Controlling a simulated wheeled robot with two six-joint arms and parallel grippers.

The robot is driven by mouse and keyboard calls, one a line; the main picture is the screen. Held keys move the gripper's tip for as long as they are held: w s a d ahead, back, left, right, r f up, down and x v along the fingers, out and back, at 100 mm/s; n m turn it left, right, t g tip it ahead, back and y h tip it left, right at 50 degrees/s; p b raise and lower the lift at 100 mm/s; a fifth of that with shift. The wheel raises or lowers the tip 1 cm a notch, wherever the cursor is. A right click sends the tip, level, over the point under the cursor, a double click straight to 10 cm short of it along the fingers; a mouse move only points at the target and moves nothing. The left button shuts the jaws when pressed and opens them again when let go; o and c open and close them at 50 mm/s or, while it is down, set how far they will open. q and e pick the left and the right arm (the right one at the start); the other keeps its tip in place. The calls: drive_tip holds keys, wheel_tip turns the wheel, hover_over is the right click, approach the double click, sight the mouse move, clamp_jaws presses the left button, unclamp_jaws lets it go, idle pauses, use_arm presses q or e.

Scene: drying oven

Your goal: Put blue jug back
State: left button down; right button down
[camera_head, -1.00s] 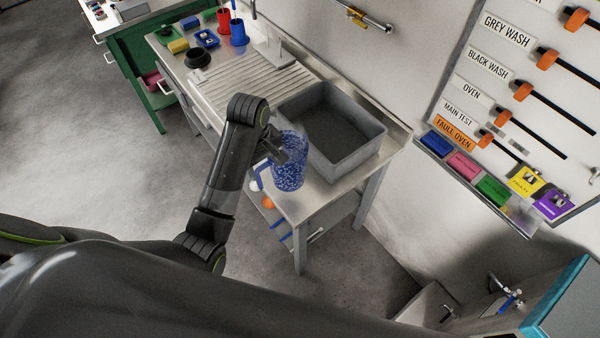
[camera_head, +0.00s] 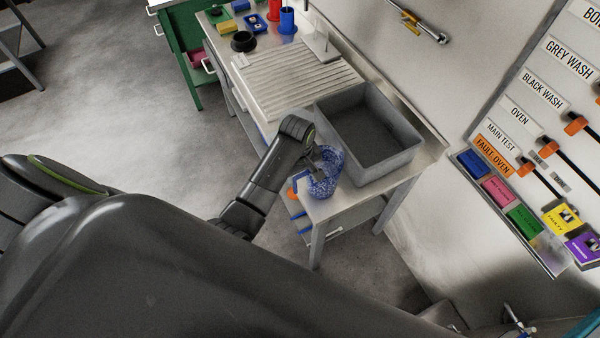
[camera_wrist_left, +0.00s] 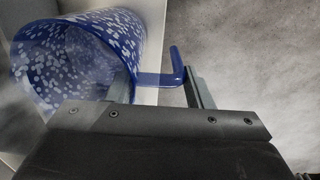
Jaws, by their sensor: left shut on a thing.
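The blue jug (camera_head: 326,172) is blue with white speckles. It is at the front corner of the steel bench (camera_head: 349,203), beside the grey basin; I cannot tell whether it touches the bench top. My left gripper (camera_head: 312,170) is at the jug's near side. In the left wrist view the jug (camera_wrist_left: 125,35) shows its open mouth at the left, and its blue handle (camera_wrist_left: 176,68) lies between the fingers of my left gripper (camera_wrist_left: 163,90). One finger is against the jug's wall. My right gripper is not in view.
The grey basin (camera_head: 409,153) stands right behind the jug. A ribbed drainer (camera_head: 300,82) lies to its left, with a black bowl (camera_head: 244,41), a red cup (camera_head: 274,10) and a blue cup (camera_head: 287,20) beyond. A labelled board (camera_head: 520,130) is on the right wall.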

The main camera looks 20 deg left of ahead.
use_arm(q)
drive_tip(key=shift+f, duration=0.2)
drive_tip(key=shift+w, duration=0.1)
drive_tip(key=c, duration=0.7)
unclamp_jaws()
